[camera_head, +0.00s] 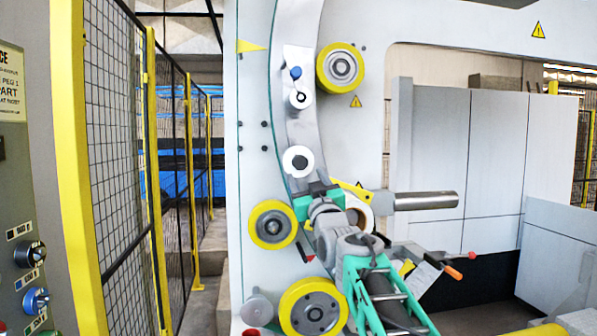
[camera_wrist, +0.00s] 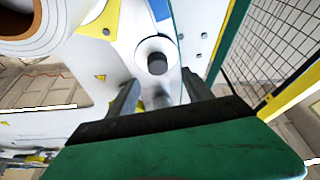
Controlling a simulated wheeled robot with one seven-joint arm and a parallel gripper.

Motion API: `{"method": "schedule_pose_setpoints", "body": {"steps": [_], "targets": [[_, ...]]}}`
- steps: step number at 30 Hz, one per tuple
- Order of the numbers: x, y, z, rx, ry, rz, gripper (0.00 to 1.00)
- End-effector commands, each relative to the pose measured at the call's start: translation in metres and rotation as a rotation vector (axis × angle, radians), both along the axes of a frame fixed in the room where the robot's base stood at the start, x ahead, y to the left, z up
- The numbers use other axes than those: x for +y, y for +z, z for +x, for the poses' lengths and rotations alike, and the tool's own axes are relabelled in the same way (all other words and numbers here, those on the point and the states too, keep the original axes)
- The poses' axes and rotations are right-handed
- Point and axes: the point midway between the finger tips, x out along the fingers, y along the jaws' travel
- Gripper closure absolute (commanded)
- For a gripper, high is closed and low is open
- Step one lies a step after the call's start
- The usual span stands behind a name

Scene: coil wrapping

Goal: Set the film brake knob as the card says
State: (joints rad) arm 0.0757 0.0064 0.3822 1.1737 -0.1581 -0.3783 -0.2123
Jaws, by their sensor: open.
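A small blue knob (camera_head: 295,73) sits on the grey plate of the curved ring track in the head view; I cannot tell whether it is the film brake knob. Below it is a white disc with a dark centre (camera_head: 298,160). My gripper (camera_wrist: 160,85) is open and empty, its two fingers apart. In the wrist view a white disc with a dark centre (camera_wrist: 157,63) lies ahead between and beyond the fingertips. A card (camera_head: 12,85) at the far left is cut off by the frame edge, and I cannot read a knob setting from it.
A control panel (camera_head: 14,200) at the left carries a black knob (camera_head: 30,253) and a blue one (camera_head: 35,300). Yellow-rimmed rollers (camera_head: 340,67) surround the ring. A metal bar (camera_head: 425,201) sticks out to the right. Mesh fencing (camera_head: 115,150) stands behind the panel.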

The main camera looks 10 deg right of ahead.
Motion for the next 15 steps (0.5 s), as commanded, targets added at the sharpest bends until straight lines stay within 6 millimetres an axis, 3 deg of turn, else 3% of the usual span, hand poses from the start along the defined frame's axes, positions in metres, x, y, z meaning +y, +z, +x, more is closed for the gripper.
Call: {"method": "schedule_pose_setpoints", "body": {"steps": [9, 15], "targets": [[0.0, 0.024, 0.049, 0.003, -0.006, 0.0, 0.41], [0.003, 0.03, 0.068, 0.003, -0.003, 0.0, 0.41]]}}
